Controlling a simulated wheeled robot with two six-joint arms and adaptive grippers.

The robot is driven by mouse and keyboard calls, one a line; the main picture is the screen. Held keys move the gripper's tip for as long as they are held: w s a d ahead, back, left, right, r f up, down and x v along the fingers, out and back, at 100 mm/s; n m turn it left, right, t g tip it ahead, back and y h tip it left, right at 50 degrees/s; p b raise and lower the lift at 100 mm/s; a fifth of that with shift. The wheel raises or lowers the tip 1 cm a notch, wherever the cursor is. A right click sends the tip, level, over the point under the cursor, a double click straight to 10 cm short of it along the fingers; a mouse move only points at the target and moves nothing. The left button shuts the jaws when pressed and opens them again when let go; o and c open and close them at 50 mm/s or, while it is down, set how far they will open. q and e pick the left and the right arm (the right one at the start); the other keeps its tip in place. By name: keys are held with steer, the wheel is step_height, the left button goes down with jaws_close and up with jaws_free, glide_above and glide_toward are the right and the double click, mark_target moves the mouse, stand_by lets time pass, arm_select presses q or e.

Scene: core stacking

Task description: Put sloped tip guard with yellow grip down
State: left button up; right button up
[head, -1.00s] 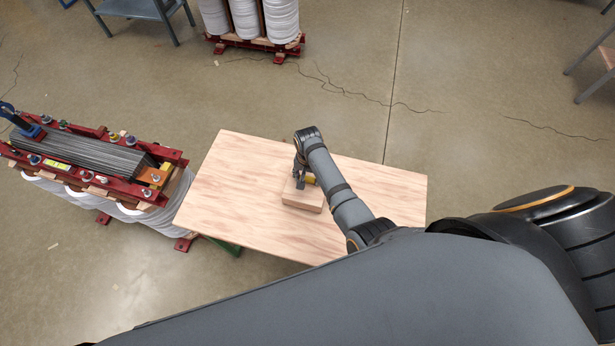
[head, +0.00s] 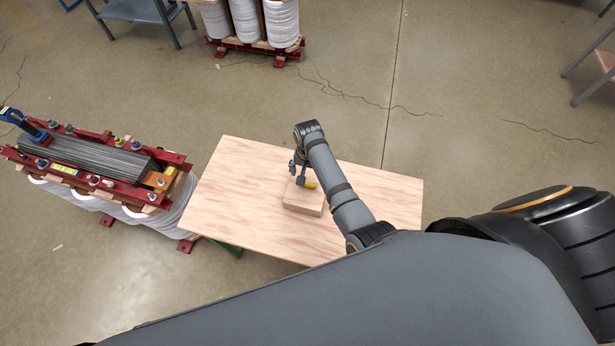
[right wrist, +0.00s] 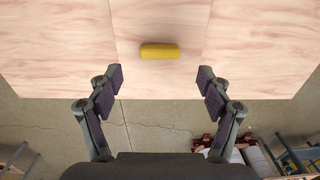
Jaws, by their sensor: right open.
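The tip guard (head: 304,203) is a pale wooden block resting on the wooden tabletop, with a yellow grip (head: 310,185) on its top. In the right wrist view the yellow grip (right wrist: 160,51) is a short cylinder lying crosswise on the block (right wrist: 160,80). My right gripper (right wrist: 161,78) is open and empty, with its fingers spread wide and apart from the grip. In the head view the right gripper (head: 298,173) is just above the block, partly hidden by my forearm. My left gripper is not in view.
The wooden table (head: 235,195) has clear room around the block. To its left stands a core with red clamps (head: 95,185) and a blue tool (head: 30,125) on it. White coils (head: 245,20) stand at the back. A grey bench (head: 135,10) is at back left.

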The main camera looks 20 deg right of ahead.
step_height(320, 180, up, 6)
steer(key=shift+f, duration=0.25)
stand_by(0.4)
